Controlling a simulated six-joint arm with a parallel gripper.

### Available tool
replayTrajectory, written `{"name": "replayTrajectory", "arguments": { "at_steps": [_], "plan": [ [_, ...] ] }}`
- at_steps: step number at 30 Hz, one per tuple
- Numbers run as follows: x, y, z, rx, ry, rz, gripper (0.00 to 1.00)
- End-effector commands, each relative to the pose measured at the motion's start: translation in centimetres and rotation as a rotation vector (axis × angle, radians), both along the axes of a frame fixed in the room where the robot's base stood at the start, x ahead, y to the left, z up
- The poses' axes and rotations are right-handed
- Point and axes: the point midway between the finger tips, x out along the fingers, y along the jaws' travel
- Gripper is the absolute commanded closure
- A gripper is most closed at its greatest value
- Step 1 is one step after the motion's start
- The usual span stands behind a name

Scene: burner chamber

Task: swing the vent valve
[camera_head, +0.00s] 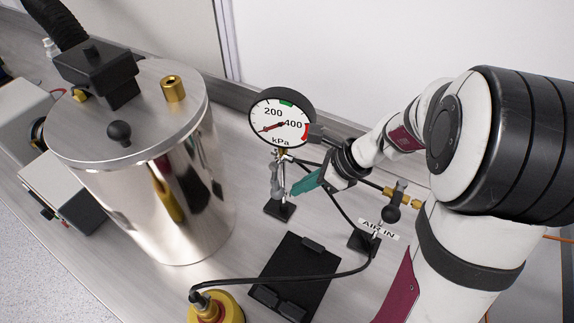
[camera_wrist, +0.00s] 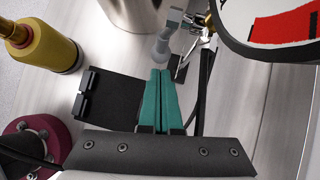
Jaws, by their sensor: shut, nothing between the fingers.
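My gripper (camera_head: 296,190) is shut and empty, its teal fingers pointing left beside the stand under the gauge. In the wrist view the closed fingertips (camera_wrist: 160,72) are just below a grey lever-like fitting (camera_wrist: 164,45), with a small gap or light contact that I cannot tell apart. That grey fitting also shows on the stand in the head view (camera_head: 279,180). No vent label is legible, so I cannot tell for sure which fitting is the vent valve. A brass valve with a black ball handle (camera_head: 392,212) stands right of my gripper, by an AIR IN label (camera_head: 379,229).
The pressure gauge (camera_head: 281,121) hangs just above my gripper. A shiny metal chamber (camera_head: 150,200) stands to the left. A black plate (camera_head: 292,276) and a yellow fitting (camera_head: 230,310) lie at the front. A black hose (camera_head: 290,279) crosses the bench.

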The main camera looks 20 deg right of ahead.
Motion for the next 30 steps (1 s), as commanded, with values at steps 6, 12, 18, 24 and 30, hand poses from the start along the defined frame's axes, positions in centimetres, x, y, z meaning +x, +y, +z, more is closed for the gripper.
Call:
{"name": "replayTrajectory", "arguments": {
  "at_steps": [6,12,18,24,30],
  "plan": [
    [1.1,1.6,-0.3,-0.001,0.000,0.001,1.00],
    [1.2,1.7,-0.3,-0.001,0.000,-0.001,1.00],
    [1.3,2.0,-0.4,0.000,0.001,0.001,1.00],
    [2.1,2.9,-0.9,0.002,0.000,0.000,1.00],
    [2.1,3.0,-0.9,0.006,0.001,-0.001,1.00]
  ]
}}
